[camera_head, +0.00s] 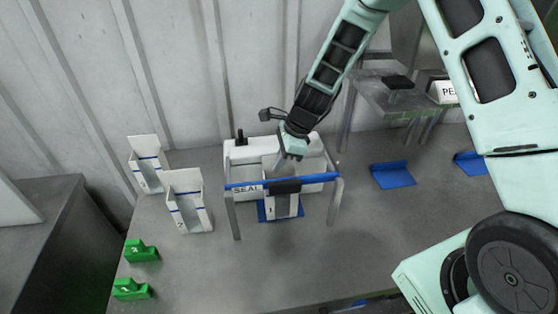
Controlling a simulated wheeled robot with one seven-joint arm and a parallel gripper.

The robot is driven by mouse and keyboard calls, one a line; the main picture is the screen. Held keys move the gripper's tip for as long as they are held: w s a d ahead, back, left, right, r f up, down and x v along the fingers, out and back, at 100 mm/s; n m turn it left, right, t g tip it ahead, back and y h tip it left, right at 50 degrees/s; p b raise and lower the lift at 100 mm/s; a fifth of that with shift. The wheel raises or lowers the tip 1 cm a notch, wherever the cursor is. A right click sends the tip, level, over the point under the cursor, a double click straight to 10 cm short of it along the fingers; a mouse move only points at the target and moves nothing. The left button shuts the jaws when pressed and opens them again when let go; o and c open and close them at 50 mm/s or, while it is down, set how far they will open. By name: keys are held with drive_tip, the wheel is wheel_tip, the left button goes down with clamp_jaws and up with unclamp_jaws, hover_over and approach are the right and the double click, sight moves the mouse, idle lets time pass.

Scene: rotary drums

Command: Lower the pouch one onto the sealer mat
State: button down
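A white pouch marked 1 (283,207), pouch one, is at the sealer, with its lower part over a blue mat (299,213). I cannot tell whether it touches the mat. The blue sealer bar (317,179) labelled SEAL crosses in front of the pouch, and its black middle part hides some of it. My gripper (285,160) reaches down from above, behind the bar, at the pouch's upper part. Its fingers are small and partly hidden, so I cannot tell whether they are closed on the pouch.
A white pouch holder marked 2 (188,205) and another white holder (148,170) stand left of the sealer. Green numbered blocks (141,251) sit at the front left. Blue angled stands (393,175) lie to the right. The grey table (290,262) is clear in front.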

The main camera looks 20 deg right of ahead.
drive_tip(key=c, duration=1.6)
unclamp_jaws()
